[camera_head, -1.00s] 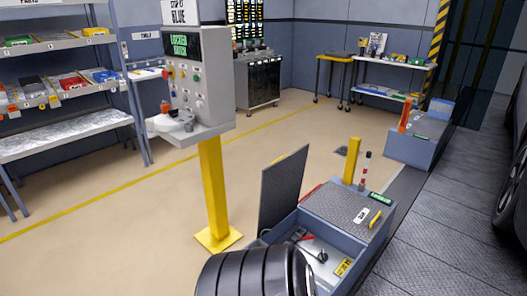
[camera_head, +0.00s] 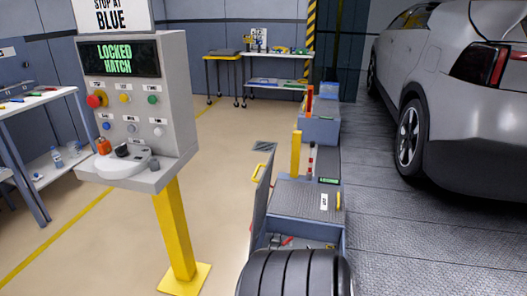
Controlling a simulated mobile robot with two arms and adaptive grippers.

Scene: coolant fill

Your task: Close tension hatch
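The tension hatch (camera_head: 262,205) is a grey panel standing upright, open, along the left side of a low grey floor box (camera_head: 341,240). A yellow handle (camera_head: 258,172) shows on the hatch's upper left face. The box's open compartment is partly visible, with red and dark parts inside; its front is hidden. A checker-plate cover (camera_head: 303,200) with a yellow handle lies flat on the box's rear part. The console screen (camera_head: 118,58) reads "LOCKED HATCH". Neither of my grippers shows in the head view.
A control console (camera_head: 135,120) with buttons stands on a yellow post (camera_head: 175,230) at left. A black ribbed round thing (camera_head: 295,275) is in front of the box. A silver car (camera_head: 450,105) is at right. Floor between post and box is clear.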

